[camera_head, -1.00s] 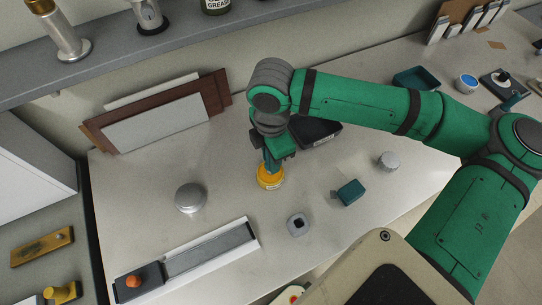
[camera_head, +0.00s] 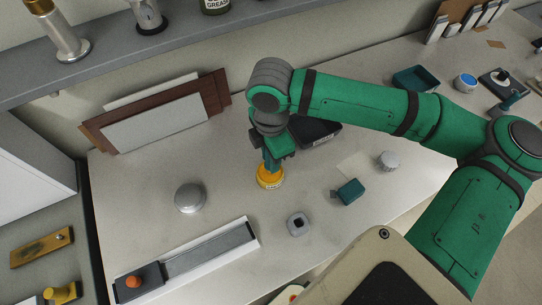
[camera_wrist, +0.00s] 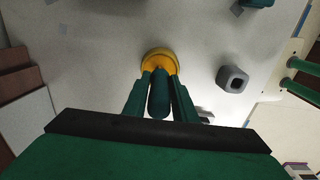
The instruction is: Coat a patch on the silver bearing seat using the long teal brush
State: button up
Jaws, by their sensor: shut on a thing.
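My gripper (camera_head: 272,160) is shut on the teal brush, whose rounded handle (camera_wrist: 158,95) shows between the two fingers in the wrist view. The brush points down at a yellow pot (camera_head: 270,178) on the bench, also seen in the wrist view (camera_wrist: 158,58). The bristles are hidden, so I cannot tell how deep they are. A round silver disc-shaped piece (camera_head: 190,197), possibly the silver bearing seat, sits on the bench left of the pot, apart from my gripper.
A grey block with a hole (camera_head: 298,223) lies right of and in front of the pot. A teal block (camera_head: 350,192) and a ribbed grey cap (camera_head: 388,160) lie further right. A long tray (camera_head: 205,255) lies at front left. Panels (camera_head: 155,123) lean at the back.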

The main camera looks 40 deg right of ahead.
jog(key=shift+r, duration=3.5)
jog(key=shift+f, duration=3.55)
